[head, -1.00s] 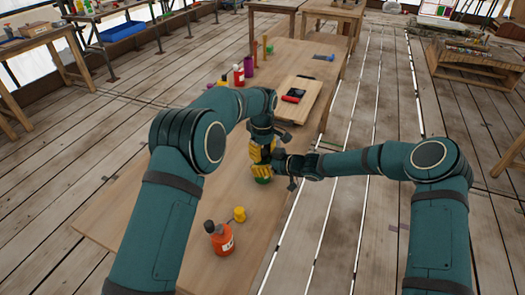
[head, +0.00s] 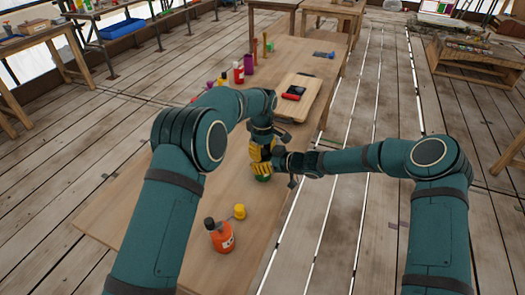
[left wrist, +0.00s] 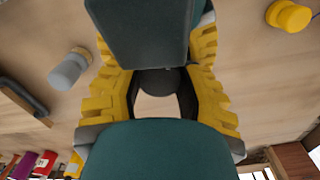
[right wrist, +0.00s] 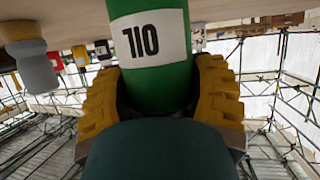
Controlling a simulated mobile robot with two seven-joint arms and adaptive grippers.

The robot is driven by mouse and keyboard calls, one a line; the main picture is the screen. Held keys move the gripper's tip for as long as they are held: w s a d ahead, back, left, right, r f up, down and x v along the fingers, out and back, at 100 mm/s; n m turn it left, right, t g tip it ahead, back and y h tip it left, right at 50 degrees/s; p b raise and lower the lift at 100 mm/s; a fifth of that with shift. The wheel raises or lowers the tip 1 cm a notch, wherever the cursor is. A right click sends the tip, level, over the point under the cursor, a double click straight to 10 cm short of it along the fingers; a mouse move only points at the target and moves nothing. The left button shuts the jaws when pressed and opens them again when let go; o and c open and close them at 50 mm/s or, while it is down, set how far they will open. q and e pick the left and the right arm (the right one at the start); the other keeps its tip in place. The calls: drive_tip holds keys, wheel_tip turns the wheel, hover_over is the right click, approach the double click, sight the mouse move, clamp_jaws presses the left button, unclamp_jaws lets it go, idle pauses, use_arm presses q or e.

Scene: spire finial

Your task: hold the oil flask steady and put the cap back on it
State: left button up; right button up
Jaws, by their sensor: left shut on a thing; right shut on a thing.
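The green oil flask (head: 263,178) is upright at my right gripper in the head view, mostly hidden by the grippers. In the right wrist view the flask (right wrist: 152,50) fills the space between the yellow fingers, its white label upside down. My right gripper (right wrist: 160,98) is shut on it. My left gripper (left wrist: 160,85) is just above, shut on a dark round piece that looks like the cap (left wrist: 158,82). The flask's mouth is hidden, so I cannot tell whether the cap touches it.
An orange bottle (head: 221,238) and a small yellow piece (head: 239,211) stand nearer on the wooden table. A board (head: 305,105) carrying a red-and-black item (head: 293,92), a red bottle (head: 238,74) and a purple cup (head: 249,65) are farther back.

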use_arm(q)
drive_tip(key=shift+f, duration=0.15)
drive_tip(key=o, duration=0.7)
use_arm(e)
clamp_jaws()
drive_tip(key=shift+a, duration=0.1)
use_arm(q)
drive_tip(key=shift+r, duration=2.3)
drive_tip(key=shift+r+n, duration=0.9)
drive_tip(key=shift+n, duration=0.2)
drive_tip(key=shift+r+n, duration=1)
drive_tip(key=shift+n, duration=0.2)
